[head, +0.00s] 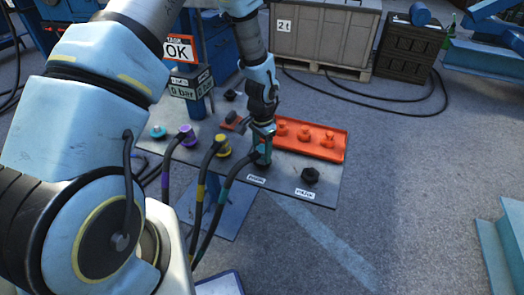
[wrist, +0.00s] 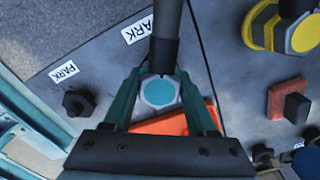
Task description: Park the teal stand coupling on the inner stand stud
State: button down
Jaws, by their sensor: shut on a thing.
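My gripper (head: 264,138) is shut on the teal coupling (wrist: 160,92), one finger on each side of it in the wrist view. A dark hose with a teal band (head: 226,190) runs from it. The gripper points down over the panel, close to a PARK label (wrist: 138,29). Any stud directly under the coupling is hidden, so I cannot tell whether the coupling is seated or just above. Another stud, black and bare (head: 311,175), stands to the right by its own label (head: 305,193); it also shows in the wrist view (wrist: 78,102).
The yellow coupling (head: 222,145) and purple coupling (head: 186,134) stand left of the gripper, their hoses hanging forward. A teal piece (head: 158,131) is farther left. An orange tray (head: 340,150) with several orange parts lies behind. A gauge sign (head: 190,85) rises at the back.

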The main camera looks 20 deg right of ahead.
jog(key=shift+c, duration=0.6)
grip_release()
notch_tip(320, 180, up, 11)
jog(key=shift+f+b, duration=0.1)
jog(key=shift+b, duration=0.45)
